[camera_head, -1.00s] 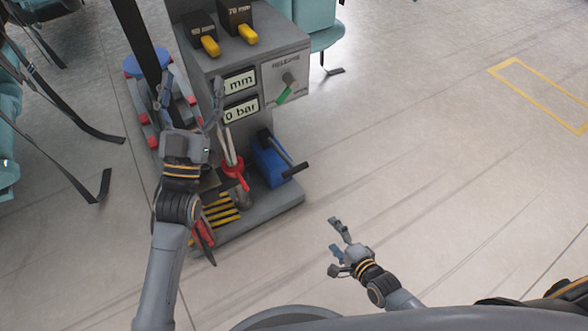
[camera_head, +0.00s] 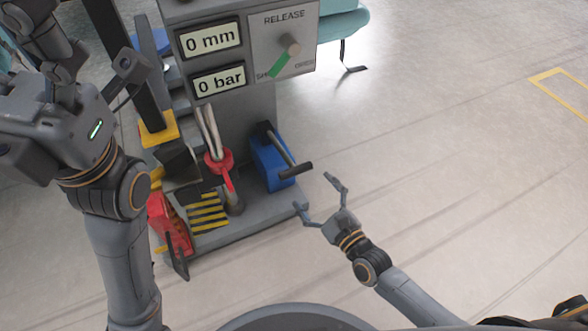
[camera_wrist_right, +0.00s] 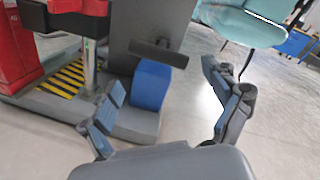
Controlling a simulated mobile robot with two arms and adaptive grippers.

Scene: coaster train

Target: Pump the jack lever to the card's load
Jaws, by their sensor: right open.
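A blue pump block (camera_head: 270,168) stands on the base of a grey jack unit, with a grey lever ending in a black crossbar handle (camera_head: 295,171). The handle also shows in the right wrist view (camera_wrist_right: 158,53), above the blue block (camera_wrist_right: 151,85). My right gripper (camera_head: 313,192) is open and empty, just right of and below the handle, apart from it. Its fingers spread wide in the right wrist view (camera_wrist_right: 163,78). My left gripper (camera_head: 95,75) is raised at the left, fingers apart, holding nothing visible. The displays read 0 mm (camera_head: 210,40) and 0 bar (camera_head: 218,81). I see no load card.
A RELEASE knob (camera_head: 290,44) with a green pointer sits on the front panel, pointing to the lower left. A red-collared rod (camera_head: 219,161), a red part (camera_head: 170,225) and a yellow-striped plate (camera_head: 208,211) are left of the pump.

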